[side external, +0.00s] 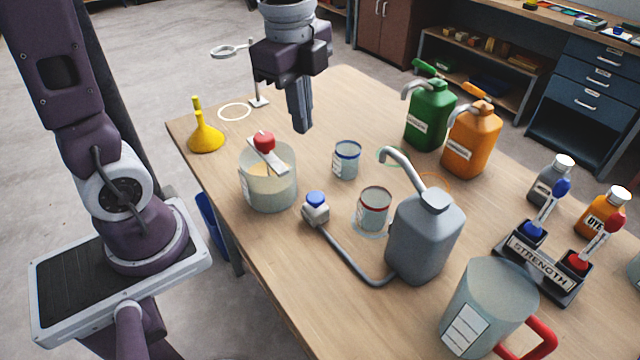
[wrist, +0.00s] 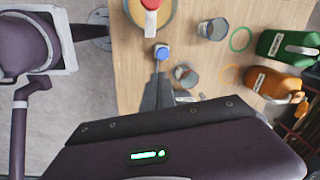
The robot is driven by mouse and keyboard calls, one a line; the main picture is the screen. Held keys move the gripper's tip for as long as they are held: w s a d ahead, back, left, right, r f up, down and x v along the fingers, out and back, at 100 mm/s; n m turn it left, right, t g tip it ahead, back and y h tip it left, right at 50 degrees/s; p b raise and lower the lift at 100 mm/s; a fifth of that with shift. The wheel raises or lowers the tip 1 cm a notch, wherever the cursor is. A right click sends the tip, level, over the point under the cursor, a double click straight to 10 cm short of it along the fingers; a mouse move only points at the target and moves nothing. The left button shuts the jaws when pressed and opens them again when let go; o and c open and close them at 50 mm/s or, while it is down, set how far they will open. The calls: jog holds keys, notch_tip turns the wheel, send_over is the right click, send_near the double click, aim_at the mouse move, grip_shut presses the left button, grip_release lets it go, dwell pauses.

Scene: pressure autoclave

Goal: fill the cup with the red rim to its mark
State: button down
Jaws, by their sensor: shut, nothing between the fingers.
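The cup with the red rim (side external: 374,208) stands upright on the wooden table, beside a grey jug (side external: 425,240) with a curved spout. The cup also shows in the wrist view (wrist: 186,74); I cannot make out its mark or level. A hose runs from the jug to a small blue-topped pump (side external: 315,208). The blue top also shows in the wrist view (wrist: 162,53). My gripper (side external: 302,128) is shut and empty, pointing down above the table, behind the beaker and apart from the cup.
A blue-rimmed cup (side external: 347,160) stands behind the red-rimmed one. A beaker (side external: 268,188) with a red-topped paddle is left. Green (side external: 430,115) and orange (side external: 470,140) jugs stand back right. A large pitcher (side external: 485,305) and strength stand (side external: 540,262) occupy the right front.

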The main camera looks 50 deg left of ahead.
aim_at(313, 197)
jog(key=w+f+m, duration=0.1)
jog(key=m, duration=0.1)
jog(key=w+f+m+g, duration=0.1)
jog(key=shift+w+a+f, duration=0.25)
jog(key=shift+w+f, duration=0.05)
jog(key=shift+w, duration=0.05)
notch_tip(313, 197, down, 14)
jog(key=shift+f, duration=0.1)
dwell(0.4)
jog(key=shift+s+f, duration=0.15)
jog(key=shift+f, duration=1.05)
jog(key=shift+s, duration=0.15)
dwell(1.4)
